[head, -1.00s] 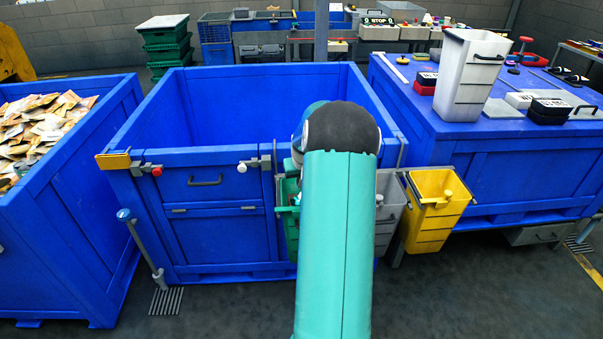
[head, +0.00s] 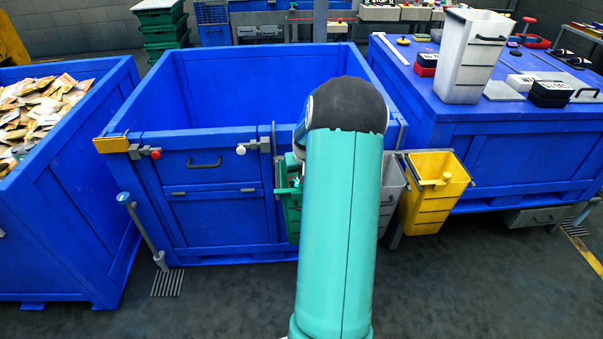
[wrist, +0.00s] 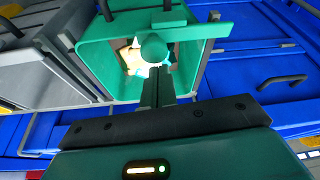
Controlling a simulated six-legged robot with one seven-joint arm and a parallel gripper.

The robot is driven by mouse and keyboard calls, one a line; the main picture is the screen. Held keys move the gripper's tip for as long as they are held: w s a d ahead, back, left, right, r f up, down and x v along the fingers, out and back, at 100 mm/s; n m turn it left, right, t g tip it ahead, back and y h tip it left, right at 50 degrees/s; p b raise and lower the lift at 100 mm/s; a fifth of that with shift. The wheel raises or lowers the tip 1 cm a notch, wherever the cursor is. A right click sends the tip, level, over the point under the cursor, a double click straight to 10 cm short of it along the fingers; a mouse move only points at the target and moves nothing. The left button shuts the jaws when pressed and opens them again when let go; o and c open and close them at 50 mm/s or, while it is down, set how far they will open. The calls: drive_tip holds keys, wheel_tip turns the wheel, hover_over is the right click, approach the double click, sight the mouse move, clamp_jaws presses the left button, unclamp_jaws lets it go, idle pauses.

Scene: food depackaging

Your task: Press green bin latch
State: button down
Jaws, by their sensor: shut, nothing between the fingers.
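The green bin (head: 291,212) hangs at the front right of the big blue crate, mostly hidden behind my arm in the head view. In the wrist view, the green bin (wrist: 103,62) fills the upper middle, with pale contents partly visible inside. Its round green latch knob (wrist: 153,47) shows at the middle of the rim. My gripper (wrist: 159,80) is shut and empty, its fingertips just below the knob in the picture. I cannot tell whether they touch it. The head view hides the gripper behind my arm.
A grey bin (head: 388,190) and a yellow bin (head: 423,211) hang to the right of the green bin. The open blue crate (head: 225,200) stands behind, with a packet-filled crate (head: 65,180) at left. A blue table (head: 500,145) stands at right.

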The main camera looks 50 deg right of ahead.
sight(302, 186)
drive_tip(key=shift+s+a, duration=0.15)
drive_tip(key=shift+s+a+m, duration=0.2)
drive_tip(key=shift+m, duration=0.4)
drive_tip(key=shift+s+a, duration=0.1)
drive_tip(key=m, duration=0.1)
drive_tip(key=s+a+m+g, duration=0.1)
drive_tip(key=a+m+h, duration=0.1)
drive_tip(key=m, duration=0.1)
drive_tip(key=shift+s+a+g, duration=0.2)
drive_tip(key=shift+s+g, duration=0.05)
drive_tip(key=shift+g, duration=0.05)
drive_tip(key=a+m+g, duration=0.3)
drive_tip(key=a+m, duration=0.5)
drive_tip(key=m, duration=0.3)
drive_tip(key=shift+w+a+m+g, duration=0.3)
drive_tip(key=shift+w, duration=0.05)
drive_tip(key=shift+a, duration=0.1)
